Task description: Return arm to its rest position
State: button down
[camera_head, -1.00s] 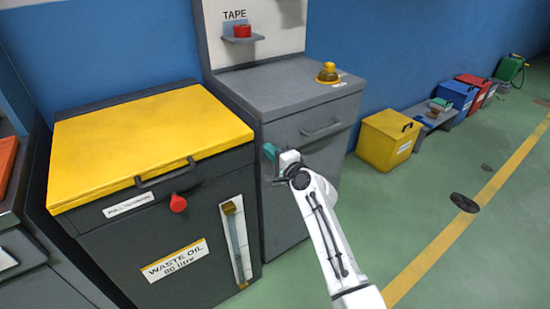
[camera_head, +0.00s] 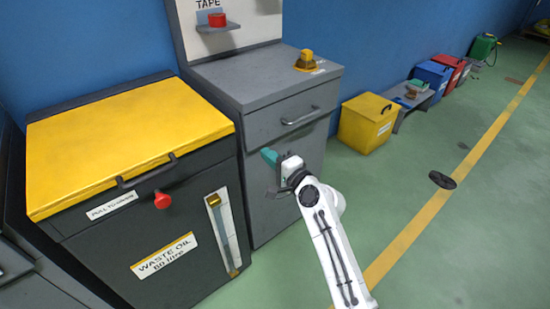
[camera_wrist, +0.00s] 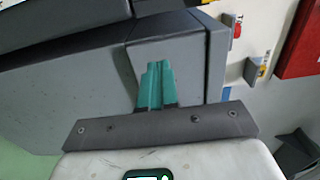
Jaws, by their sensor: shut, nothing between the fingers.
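My gripper (camera_head: 270,157) has teal fingers and is at the end of my white arm, in front of the grey drawer cabinet (camera_head: 268,90). In the wrist view its teal fingers (camera_wrist: 156,85) are together with nothing between them. The grey cabinet side fills much of the wrist view behind the fingers. I cannot tell the exact gap between the fingers and the cabinet.
The waste oil bin (camera_head: 130,135) with a yellow lid stands left of the cabinet. A yellow box (camera_head: 366,124), a low bench (camera_head: 418,95), a blue box (camera_head: 433,76) and a red box (camera_head: 452,66) line the wall. Green floor (camera_head: 470,240) at right is open, with a dark disc (camera_head: 442,180).

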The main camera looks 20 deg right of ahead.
jog(key=s+d+f+n+g+h, duration=0.15)
jog(key=s+f+n+g, duration=0.35)
jog(key=s, duration=0.7)
jog(key=s+d+f+n+g+h, duration=0.1)
jog(key=s+d+f+n+g, duration=0.15)
jog(key=s+f, duration=0.65)
jog(key=s+d+f+n+g+h, duration=0.1)
jog(key=s+f+n+g+h, duration=0.25)
jog(key=s, duration=1.15)
jog(key=s+d+r+n+g, duration=0.1)
jog(key=s+d+g, duration=0.15)
jog(key=s, duration=0.35)
jog(key=s+d+r+n+g, duration=0.1)
jog(key=s+d+n+g, duration=0.15)
jog(key=s, duration=0.45)
notch_tip(320, 180, up, 12)
jog(key=w+p, duration=0.1)
jog(key=p, duration=1.1)
jog(key=shift+a+m+p, duration=0.4)
jog(key=shift+m, duration=0.05)
